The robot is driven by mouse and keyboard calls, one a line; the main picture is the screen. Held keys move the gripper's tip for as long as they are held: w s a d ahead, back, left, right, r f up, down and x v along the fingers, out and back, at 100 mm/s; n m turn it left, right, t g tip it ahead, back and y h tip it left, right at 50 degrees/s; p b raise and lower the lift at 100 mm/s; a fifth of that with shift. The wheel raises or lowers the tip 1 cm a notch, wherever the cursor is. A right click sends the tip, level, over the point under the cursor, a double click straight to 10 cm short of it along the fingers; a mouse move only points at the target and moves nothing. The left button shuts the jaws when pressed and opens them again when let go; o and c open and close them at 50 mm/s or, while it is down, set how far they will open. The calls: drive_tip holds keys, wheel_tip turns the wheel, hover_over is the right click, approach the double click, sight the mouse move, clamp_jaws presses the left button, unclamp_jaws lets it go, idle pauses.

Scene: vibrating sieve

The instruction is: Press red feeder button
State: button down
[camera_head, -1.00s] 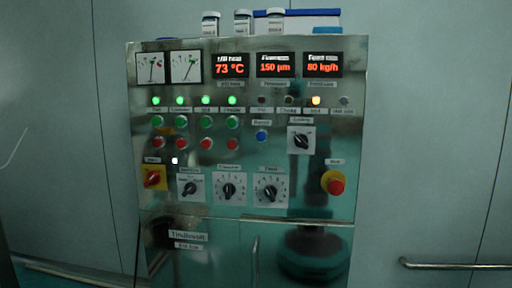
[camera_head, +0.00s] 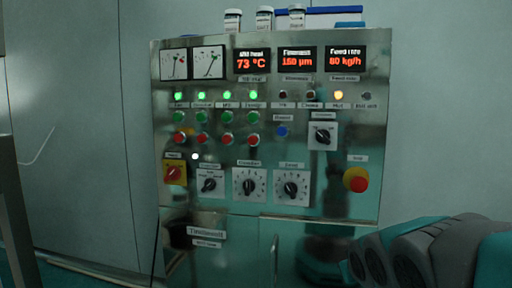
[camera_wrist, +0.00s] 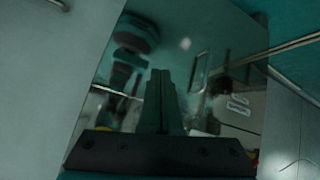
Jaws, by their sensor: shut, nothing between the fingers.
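A steel control panel (camera_head: 340,190) stands ahead in the head view. Its left half has a row of green lit lamps, a row of green buttons and a row of red buttons below. The rightmost red button (camera_head: 253,140) sits under the column whose label seems to read Feeder. My gripper (camera_wrist: 160,75) is shut and empty in the wrist view, in front of the cabinet's shiny lower front (camera_wrist: 185,45). The gripper is apart from the red button, which I cannot make out in the wrist view. My arm shows at the head view's lower right.
A yellow-backed red stop button (camera_head: 356,180) is on the panel's right, a red rotary switch (camera_head: 174,173) on its left. Black knobs (camera_head: 291,188) lie below the buttons. Several jars (camera_head: 264,19) stand on top. A cabinet handle (camera_wrist: 198,72) shows in the wrist view.

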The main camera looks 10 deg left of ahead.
drive_tip(key=w+a+r+n+t+y+b, duration=0.1)
drive_tip(key=w+a+r+n+t+y, duration=0.15)
drive_tip(key=w+a+r, duration=0.45)
drive_tip(key=n+t+y+b, duration=0.4)
drive_tip(key=n+y, duration=0.3)
drive_tip(key=y, duration=0.4)
approach(252, 145)
drive_tip(key=s+a+r, duration=0.3)
drive_tip(key=s+a, duration=0.2)
drive_tip(key=s, duration=0.1)
drive_tip(key=shift+a+r, duration=0.2)
drive_tip(key=shift+r, duration=0.05)
drive_tip(key=shift+w, duration=0.1)
drive_tip(key=w+p, duration=0.5)
drive_tip(key=w, duration=0.2)
drive_tip(key=shift+w+r, duration=0.1)
drive_tip(key=shift+w, duration=0.15)
drive_tip(key=shift+w+p, duration=0.45)
drive_tip(key=shift+w, duration=0.1)
